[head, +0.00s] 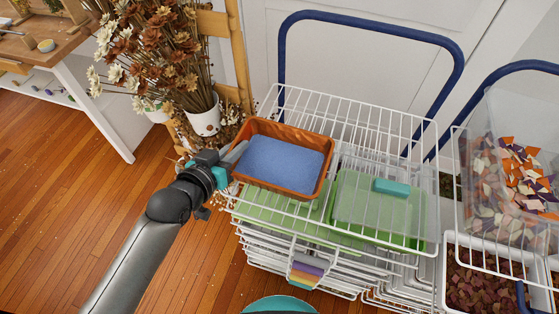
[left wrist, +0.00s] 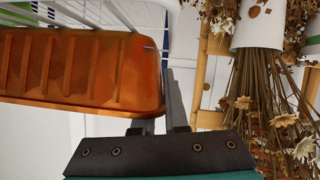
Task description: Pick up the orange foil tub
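The orange foil tub (head: 283,192) is a shallow, ribbed tray with a flat blue filling, at the left end of the white wire rack's top in the head view. In the left wrist view its ribbed orange wall (left wrist: 75,70) fills the left side. My left gripper (head: 238,153) is at the tub's left edge. Its narrowly spaced fingers (left wrist: 160,112) show at the tub's end in the left wrist view, one beside the wall and one partly hidden by it. They look closed on the wall. I cannot tell whether the tub touches the rack. My right gripper is not in view.
A clear bin of coloured chips (head: 515,160) stands at right. A vase of dried flowers (head: 204,120) is close behind my left gripper. Wooden floor lies left.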

